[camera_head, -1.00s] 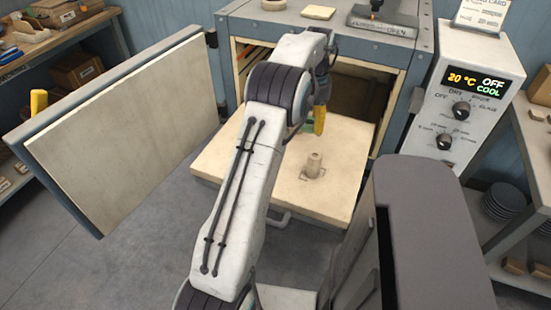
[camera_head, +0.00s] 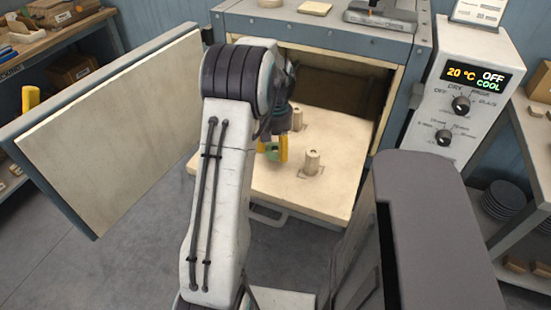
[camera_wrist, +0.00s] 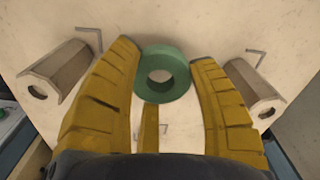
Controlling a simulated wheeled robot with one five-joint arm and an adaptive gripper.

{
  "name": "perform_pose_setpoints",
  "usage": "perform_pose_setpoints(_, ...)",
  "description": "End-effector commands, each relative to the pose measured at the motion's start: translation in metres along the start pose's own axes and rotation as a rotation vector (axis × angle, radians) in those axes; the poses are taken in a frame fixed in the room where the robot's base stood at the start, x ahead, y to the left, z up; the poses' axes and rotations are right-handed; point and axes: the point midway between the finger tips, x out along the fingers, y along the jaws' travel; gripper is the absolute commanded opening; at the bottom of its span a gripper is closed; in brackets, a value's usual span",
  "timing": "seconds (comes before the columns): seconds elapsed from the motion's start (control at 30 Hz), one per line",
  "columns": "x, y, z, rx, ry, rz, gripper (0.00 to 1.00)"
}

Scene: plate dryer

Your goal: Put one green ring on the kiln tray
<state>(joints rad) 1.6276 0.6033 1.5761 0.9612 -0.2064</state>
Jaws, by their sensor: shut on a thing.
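The kiln tray (camera_head: 235,180) is a pale slab pulled out of the open kiln. Two short pale posts stand on it, a front one (camera_head: 312,162) and a rear one (camera_head: 299,118). My gripper (camera_head: 272,149) is over the tray, left of the front post. Its yellow fingers are shut on a green ring (camera_wrist: 166,57), which shows between the fingertips in the wrist view. In the wrist view one post (camera_wrist: 60,72) lies left of the fingers and another (camera_wrist: 248,85) lies right. The ring appears apart from both posts. Its height over the tray is hard to tell.
The open kiln door (camera_head: 110,130) stands at the left of the tray. The control box (camera_head: 462,95) at the right reads 20 °C, OFF, COOL. Shelves stand at both sides. A grey block (camera_head: 430,215) fills the lower right.

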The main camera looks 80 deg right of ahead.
Motion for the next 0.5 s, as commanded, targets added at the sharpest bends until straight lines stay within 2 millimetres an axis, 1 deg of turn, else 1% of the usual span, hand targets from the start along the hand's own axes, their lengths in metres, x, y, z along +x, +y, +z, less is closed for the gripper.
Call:
perform_pose_setpoints(0.07,0.005,-0.001,0.001,0.0,-0.003,-0.001,0.24)
perform_pose_setpoints(0.3,0.033,0.0,0.001,0.0,-0.003,-0.001,0.24)
perform_pose_setpoints(0.4,0.039,0.0,0.001,0.0,-0.003,-0.001,0.24)
perform_pose_setpoints(0.5,0.04,0.0,0.0,0.0,-0.001,0.0,0.24)
